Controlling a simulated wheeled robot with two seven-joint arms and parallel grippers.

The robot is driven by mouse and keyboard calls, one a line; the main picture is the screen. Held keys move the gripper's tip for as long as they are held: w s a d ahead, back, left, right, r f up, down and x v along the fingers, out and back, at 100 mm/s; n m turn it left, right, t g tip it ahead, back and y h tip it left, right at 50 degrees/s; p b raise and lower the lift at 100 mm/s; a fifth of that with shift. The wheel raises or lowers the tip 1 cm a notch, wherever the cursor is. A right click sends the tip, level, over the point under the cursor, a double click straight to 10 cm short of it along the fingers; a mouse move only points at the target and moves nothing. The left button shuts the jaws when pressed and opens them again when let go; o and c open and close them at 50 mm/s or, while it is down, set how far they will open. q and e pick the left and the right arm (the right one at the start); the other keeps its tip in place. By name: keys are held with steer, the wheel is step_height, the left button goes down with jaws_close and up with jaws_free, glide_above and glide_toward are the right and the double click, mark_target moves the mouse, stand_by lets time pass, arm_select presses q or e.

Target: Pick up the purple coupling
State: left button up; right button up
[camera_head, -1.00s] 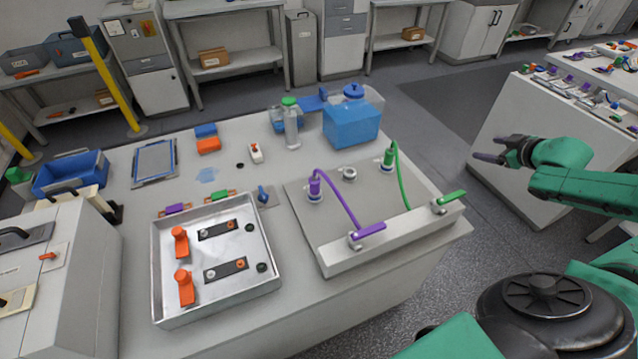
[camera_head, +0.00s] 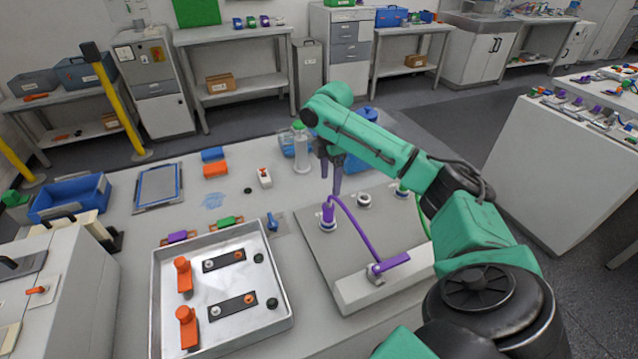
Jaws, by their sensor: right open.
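The purple coupling (camera_head: 328,212) stands upright on a pale ring on the grey panel (camera_head: 320,250). I cannot tell whether a fingertip touches the coupling. My right arm partly hides the green coupling (camera_head: 403,190) and the green hose. My left gripper is not in view.
A metal tray (camera_head: 222,325) with orange handles stands to the left of the panel. A clear bottle with a green cap (camera_head: 301,150) and a blue container (camera_head: 357,160) stand behind the panel. A small blue knob (camera_head: 272,222) lies between tray and panel.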

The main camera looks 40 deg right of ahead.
mark_target(329, 201)
step_height(329, 201, down, 12)
steer(key=shift+d+r+p, duration=0.1)
steer(key=shift+p, duration=0.9)
steer(key=shift+w, duration=0.1)
jaws_close()
